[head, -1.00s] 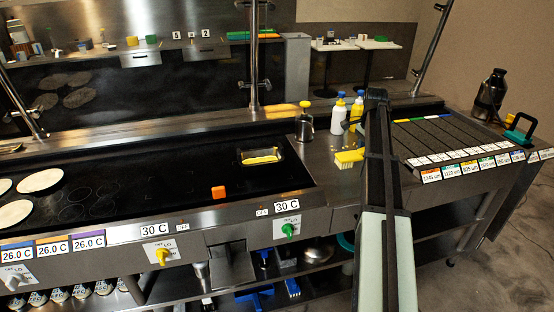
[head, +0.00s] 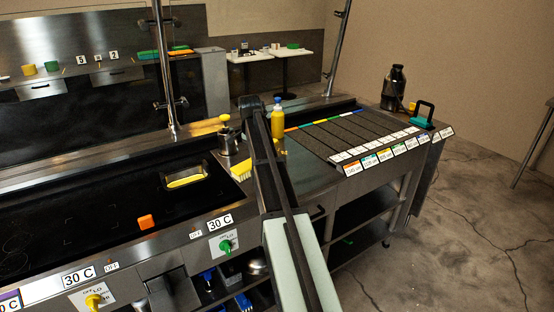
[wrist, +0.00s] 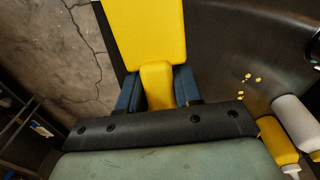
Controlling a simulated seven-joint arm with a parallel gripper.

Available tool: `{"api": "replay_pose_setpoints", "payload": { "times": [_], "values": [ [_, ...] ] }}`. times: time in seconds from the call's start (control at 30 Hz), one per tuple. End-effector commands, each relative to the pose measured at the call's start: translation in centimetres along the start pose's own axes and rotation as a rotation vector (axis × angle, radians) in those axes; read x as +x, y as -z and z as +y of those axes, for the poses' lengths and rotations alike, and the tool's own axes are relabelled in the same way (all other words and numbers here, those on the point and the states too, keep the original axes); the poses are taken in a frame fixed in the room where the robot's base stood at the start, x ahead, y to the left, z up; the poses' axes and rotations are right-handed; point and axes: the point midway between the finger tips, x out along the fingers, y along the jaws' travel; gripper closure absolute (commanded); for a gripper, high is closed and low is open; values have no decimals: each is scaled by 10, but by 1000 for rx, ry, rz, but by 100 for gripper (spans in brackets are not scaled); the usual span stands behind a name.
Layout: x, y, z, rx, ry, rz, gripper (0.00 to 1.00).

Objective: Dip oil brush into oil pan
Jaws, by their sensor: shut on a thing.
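The yellow oil brush (wrist: 142,35) fills the top centre of the wrist view. My gripper (wrist: 157,88) is shut on its narrower yellow handle, with a dark blue finger on each side. In the head view the yellow brush (head: 241,170) shows just left of my arm, near the right end of the griddle. My arm hides the gripper there. The oil pan (head: 186,177) is a small metal tray with yellow oil, set on the dark griddle to the left of the brush. The brush appears apart from the pan.
A metal pot with a yellow top (head: 228,140) stands behind the brush. A yellow bottle (head: 278,125) stands on the counter behind my arm. An orange block (head: 147,222) lies in front of the pan. An upright metal post (head: 166,80) rises behind the griddle.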

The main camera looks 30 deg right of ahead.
Motion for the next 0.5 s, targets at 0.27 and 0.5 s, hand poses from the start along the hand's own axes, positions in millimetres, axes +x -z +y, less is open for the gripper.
{"api": "replay_pose_setpoints", "payload": {
  "times": [0.27, 0.5],
  "values": [
    [-15, -81, -47, -123, -10, 46, 100],
    [-30, -150, -85, -224, -16, 90, 100]
  ]
}}
